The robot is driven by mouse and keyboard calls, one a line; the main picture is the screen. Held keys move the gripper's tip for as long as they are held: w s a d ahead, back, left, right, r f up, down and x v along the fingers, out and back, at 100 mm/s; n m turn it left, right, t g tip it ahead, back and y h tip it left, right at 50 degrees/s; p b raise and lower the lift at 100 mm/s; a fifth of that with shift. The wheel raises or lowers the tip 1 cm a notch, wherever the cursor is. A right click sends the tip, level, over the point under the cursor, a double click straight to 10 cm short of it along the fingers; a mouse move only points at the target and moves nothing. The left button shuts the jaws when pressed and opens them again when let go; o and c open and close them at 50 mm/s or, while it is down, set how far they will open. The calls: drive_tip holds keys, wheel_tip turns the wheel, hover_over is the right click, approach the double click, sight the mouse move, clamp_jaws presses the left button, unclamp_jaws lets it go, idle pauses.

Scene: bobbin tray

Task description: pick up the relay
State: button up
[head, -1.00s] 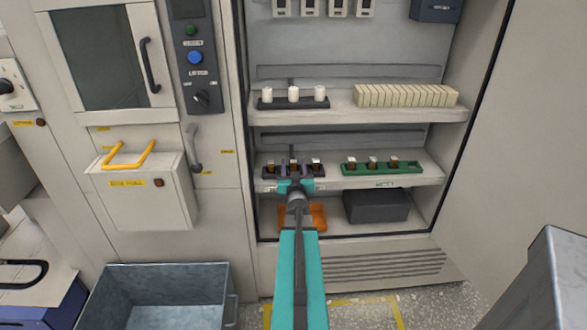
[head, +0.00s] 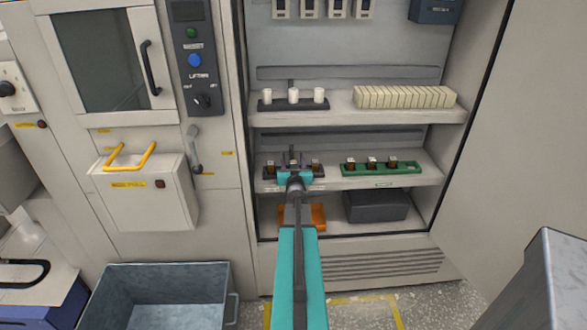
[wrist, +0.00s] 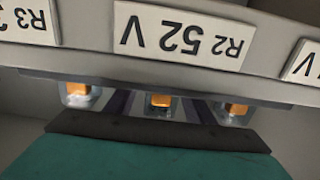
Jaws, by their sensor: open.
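Small clear relays with orange insides stand in a row on a dark rail (head: 320,173) on the cabinet's middle shelf. The middle relay (wrist: 160,102) shows in the wrist view between the two dark fingers of my gripper (wrist: 160,110). The fingers stand one on each side of it, open; whether they touch it I cannot tell. Another relay (wrist: 77,93) and a further relay (wrist: 236,110) stand outside the fingers. In the head view my gripper (head: 293,166) is at the dark rail and hides part of the middle relay.
A green rail (head: 405,168) with similar relays stands to the right on the same shelf. White cylinders (head: 293,95) and a cream block row (head: 405,97) stand on the shelf above. Below are an orange tray (head: 316,213) and a dark box (head: 376,206). A label strip (wrist: 180,35) runs along the shelf edge.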

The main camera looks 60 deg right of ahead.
idle(0.4)
drive_tip(key=c, duration=1.1)
drive_tip(key=shift+c, duration=0.2)
drive_tip(key=shift+r, duration=0.1)
drive_tip(key=shift+r+b, duration=0.3)
drive_tip(key=shift+r, duration=1.4)
drive_tip(key=s+a+p, duration=0.3)
drive_tip(key=s+p, duration=0.1)
drive_tip(key=s, duration=0.3)
drive_tip(key=s+a+r+p, duration=0.1)
drive_tip(key=s+a+p, duration=0.2)
drive_tip(key=s, duration=0.3)
drive_tip(key=shift+s+a+r+p, duration=0.3)
drive_tip(key=shift+s+a+p, duration=0.1)
drive_tip(key=shift+a, duration=0.4)
